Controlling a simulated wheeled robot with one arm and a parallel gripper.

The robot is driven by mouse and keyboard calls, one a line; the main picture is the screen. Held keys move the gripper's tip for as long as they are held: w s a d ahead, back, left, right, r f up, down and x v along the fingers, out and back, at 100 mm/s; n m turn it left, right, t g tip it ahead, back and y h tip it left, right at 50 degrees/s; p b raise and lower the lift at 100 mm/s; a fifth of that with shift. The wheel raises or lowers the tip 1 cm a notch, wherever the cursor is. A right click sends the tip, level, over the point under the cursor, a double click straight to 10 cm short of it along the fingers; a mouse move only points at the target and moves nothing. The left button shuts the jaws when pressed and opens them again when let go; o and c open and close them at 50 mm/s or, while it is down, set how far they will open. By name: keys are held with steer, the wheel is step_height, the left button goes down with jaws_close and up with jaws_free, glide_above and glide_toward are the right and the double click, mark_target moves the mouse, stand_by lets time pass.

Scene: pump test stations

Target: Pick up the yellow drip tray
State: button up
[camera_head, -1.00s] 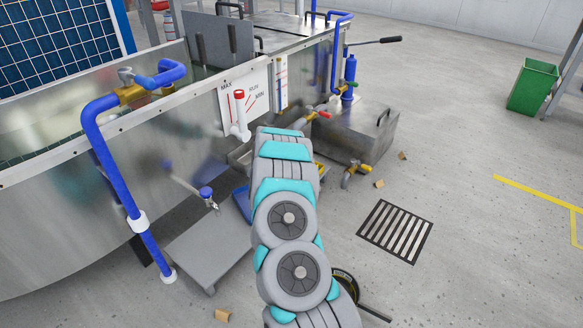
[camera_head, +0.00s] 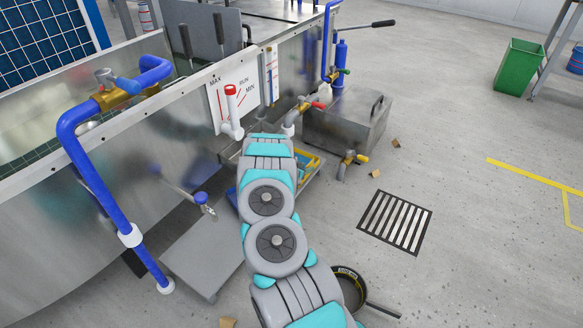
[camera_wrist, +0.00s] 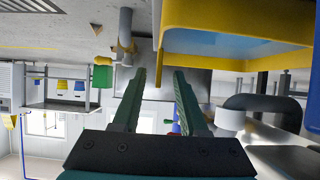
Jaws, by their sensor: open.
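The yellow drip tray (camera_head: 309,163) shows in the head view as a small yellow part just right of my arm, low beside the metal tank. My arm hides the rest. In the wrist view a large yellow tray edge (camera_wrist: 238,14) with a blue area below it fills the top right, very close. The tray lies above and right of the fingertips in that view. My gripper is hidden behind my arm in the head view.
The metal tank (camera_head: 125,130) with blue pipes stands along the left. A metal box (camera_head: 345,122) and a tap (camera_head: 348,162) are right of the tray. A grey platform (camera_head: 205,250) lies low at left. A round black pan (camera_head: 350,287) and a floor grate (camera_head: 395,222) are at right.

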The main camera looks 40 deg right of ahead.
mark_target(314, 165)
steer(key=x, duration=0.2)
steer(key=shift+s+d+f, duration=0.1)
steer(key=shift+d, duration=0.2)
steer(key=shift+w+d+f, duration=0.15)
steer(key=shift+w+d, duration=0.1)
steer(key=shift+d, duration=0.2)
jaws_close()
stand_by(0.8)
